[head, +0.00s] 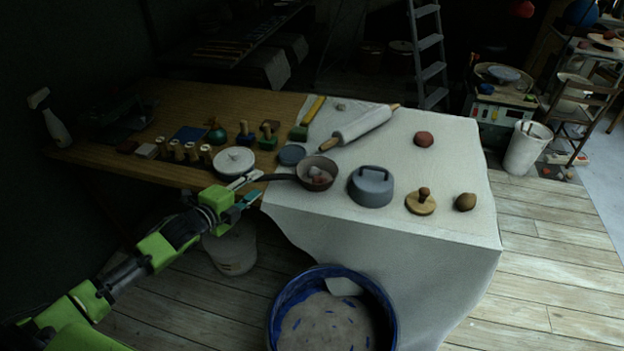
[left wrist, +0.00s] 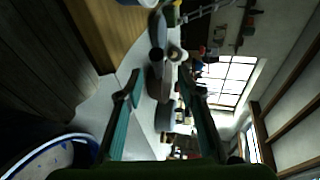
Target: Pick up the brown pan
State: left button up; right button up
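The brown pan (head: 317,173) sits upright on the white cloth near the front edge of the table. Its dark handle points left toward my left gripper, and a few small lumps lie in its bowl. My left gripper (head: 249,188) is open and empty, its fingertips close to the handle's end at the table's front edge. In the left wrist view the two teal-padded fingers (left wrist: 163,92) are spread apart, with the pan (left wrist: 158,86) showing in the gap beyond them. I cannot tell whether the handle lies between the fingers. My right gripper is not in view.
A white-lidded pot (head: 234,160) stands just behind my left gripper. A grey lidded pot (head: 371,187) stands right of the pan, and a blue-grey disc (head: 291,155) lies behind it. A blue-rimmed tub (head: 388,312) stands on the floor in front.

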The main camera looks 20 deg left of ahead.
aim_at(265, 179)
pick_arm(q)
jog(key=shift+x, duration=2.7)
jog(key=shift+s+f, duration=0.1)
jog(key=shift+f, duration=0.05)
grip_shut()
